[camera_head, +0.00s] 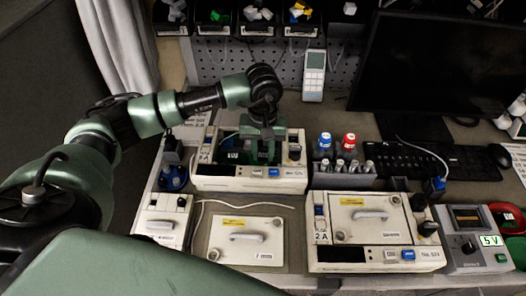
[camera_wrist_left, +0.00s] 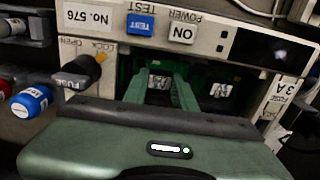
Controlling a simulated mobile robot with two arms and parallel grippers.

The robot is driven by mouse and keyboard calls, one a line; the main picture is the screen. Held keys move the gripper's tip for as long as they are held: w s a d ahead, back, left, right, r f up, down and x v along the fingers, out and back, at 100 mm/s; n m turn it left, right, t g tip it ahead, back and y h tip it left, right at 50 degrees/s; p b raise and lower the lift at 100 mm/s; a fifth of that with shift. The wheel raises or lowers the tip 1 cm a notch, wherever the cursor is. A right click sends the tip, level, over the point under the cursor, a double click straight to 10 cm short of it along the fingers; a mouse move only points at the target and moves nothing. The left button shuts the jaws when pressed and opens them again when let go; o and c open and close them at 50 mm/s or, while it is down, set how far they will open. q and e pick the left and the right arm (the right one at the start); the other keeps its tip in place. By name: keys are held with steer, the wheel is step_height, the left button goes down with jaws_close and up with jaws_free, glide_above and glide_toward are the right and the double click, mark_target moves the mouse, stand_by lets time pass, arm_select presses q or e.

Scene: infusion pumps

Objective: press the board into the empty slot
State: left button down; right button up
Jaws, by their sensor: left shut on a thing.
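The open pump (camera_head: 250,183) stands at the back centre of the bench, with its inside exposed. My left gripper (camera_head: 264,155) reaches down into that opening from above. It is shut on the board, which is mostly hidden by the fingers and the housing. In the left wrist view the green fingers (camera_wrist_left: 162,82) reach into the dark bay behind the pump's front panel (camera_wrist_left: 190,42). White-labelled parts show inside the bay. How deep the board sits, and the slot itself, cannot be made out. My right gripper is not in view.
A closed pump (camera_head: 372,257) stands at front right. A removed cover (camera_head: 246,240) lies at front centre. A 5 V supply (camera_head: 478,240) sits at right, below the monitor (camera_head: 440,65) and keyboard.

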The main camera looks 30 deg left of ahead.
arm_select(q)
steer(key=shift+f+b, duration=0.3)
steer(key=shift+b, duration=0.1)
stand_by(0.3)
steer(key=c, duration=1.1)
jaws_free()
steer(key=shift+o, duration=0.2)
steer(key=shift+r, duration=0.1)
step_height(320, 180, up, 7)
steer(key=p, duration=0.2)
steer(key=shift+p, duration=0.4)
steer(key=shift+s, duration=0.1)
